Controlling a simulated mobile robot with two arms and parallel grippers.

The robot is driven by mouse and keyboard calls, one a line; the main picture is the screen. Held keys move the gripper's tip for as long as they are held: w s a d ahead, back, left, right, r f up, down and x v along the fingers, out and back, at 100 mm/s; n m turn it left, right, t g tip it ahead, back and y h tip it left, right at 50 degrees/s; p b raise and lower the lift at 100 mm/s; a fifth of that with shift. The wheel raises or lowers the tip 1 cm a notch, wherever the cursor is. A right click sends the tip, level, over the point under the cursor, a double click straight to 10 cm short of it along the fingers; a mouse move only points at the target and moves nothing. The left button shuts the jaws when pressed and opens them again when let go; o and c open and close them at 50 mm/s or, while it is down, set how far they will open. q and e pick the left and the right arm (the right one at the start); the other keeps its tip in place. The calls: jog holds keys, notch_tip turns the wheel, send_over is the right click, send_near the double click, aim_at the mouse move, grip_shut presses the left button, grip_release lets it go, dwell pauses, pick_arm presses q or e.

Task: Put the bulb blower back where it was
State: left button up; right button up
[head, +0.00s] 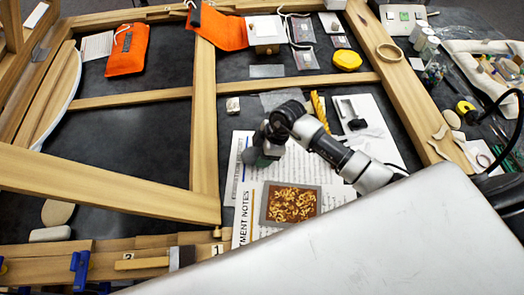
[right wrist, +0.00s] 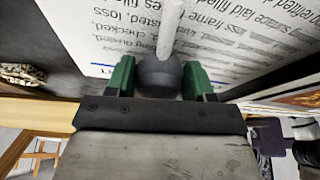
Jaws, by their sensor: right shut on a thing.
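My right gripper (head: 262,152) is above the printed sheets (head: 237,195) in the middle of the work surface. In the right wrist view its two green fingers (right wrist: 160,80) are on either side of a dark grey bulb, the bulb blower (right wrist: 160,74). They are shut on it. Its pale nozzle points away from the gripper, over the printed text. In the head view the gripper and arm mostly hide the blower. I cannot tell whether it touches the paper. My left gripper is not in view.
Wooden frame bars (head: 203,110) divide the dark surface. Orange pouches (head: 127,50), a yellow object (head: 347,60) and small bags lie at the back. A sheet with a gilt picture (head: 292,204) is in front of the gripper. The dark panel (head: 125,140) at left is mostly bare.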

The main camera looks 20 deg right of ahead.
jog(key=shift+f, duration=0.15)
jog(key=o, duration=1)
jog(key=b+v, duration=0.1)
jog(key=v, duration=1.1)
jog(key=shift+d, duration=0.1)
